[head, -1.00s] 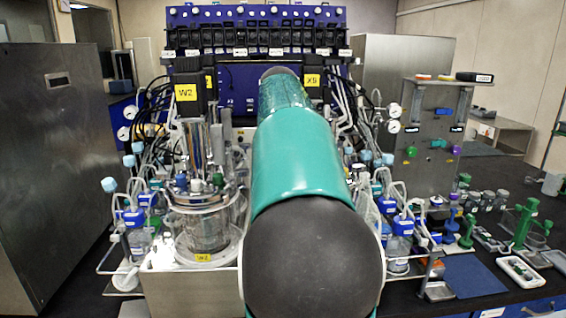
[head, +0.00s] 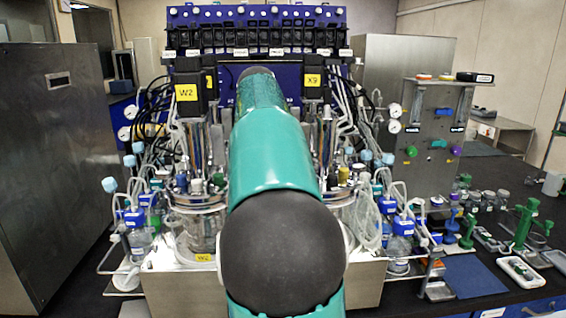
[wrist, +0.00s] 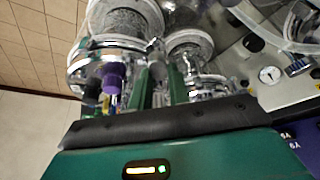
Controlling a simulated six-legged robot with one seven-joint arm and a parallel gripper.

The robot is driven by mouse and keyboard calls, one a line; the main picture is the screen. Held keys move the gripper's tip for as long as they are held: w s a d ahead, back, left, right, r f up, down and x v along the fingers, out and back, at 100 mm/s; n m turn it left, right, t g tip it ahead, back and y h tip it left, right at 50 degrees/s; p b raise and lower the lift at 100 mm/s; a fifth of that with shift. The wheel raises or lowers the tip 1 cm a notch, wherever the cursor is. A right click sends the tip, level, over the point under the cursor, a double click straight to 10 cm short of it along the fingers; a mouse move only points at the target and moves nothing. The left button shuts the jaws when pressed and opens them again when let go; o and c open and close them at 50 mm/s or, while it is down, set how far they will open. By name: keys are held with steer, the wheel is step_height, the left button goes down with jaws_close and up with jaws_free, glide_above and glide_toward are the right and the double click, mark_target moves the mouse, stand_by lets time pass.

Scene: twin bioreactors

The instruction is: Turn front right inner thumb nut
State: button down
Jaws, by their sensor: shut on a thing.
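My gripper (wrist: 160,82) shows in the wrist view as two green fingers. They are shut on a small metal part between them, at the rim of a glass vessel's metal lid. This fits a thumb nut, but it is small and partly hidden by the fingers. A vessel (wrist: 125,18) with a steel lid lies left of the fingers, and another steel-lidded vessel (wrist: 195,45) lies to their right. In the head view my arm hides the gripper and the nut. The left bioreactor (head: 192,225) and the right bioreactor (head: 350,205) stand on either side of my arm.
A purple cap (wrist: 113,78) stands close left of the fingers. In the head view, bottles with blue caps (head: 135,218) flank the reactors, and a steel panel (head: 432,140) stands at the right.

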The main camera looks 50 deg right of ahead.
steer(key=m+g, duration=0.1)
steer(key=m, duration=0.1)
steer(key=m+g, duration=0.1)
steer(key=m, duration=0.2)
steer(key=shift+m+y, duration=0.3)
steer(key=shift+y, duration=0.1)
steer(key=m+g+y, duration=0.1)
steer(key=m, duration=0.4)
steer(key=shift+d, duration=0.1)
steer(key=shift+y, duration=0.3)
steer(key=shift+g, duration=0.3)
steer(key=c, duration=1.3)
jaws_free()
steer(key=shift+r, duration=0.2)
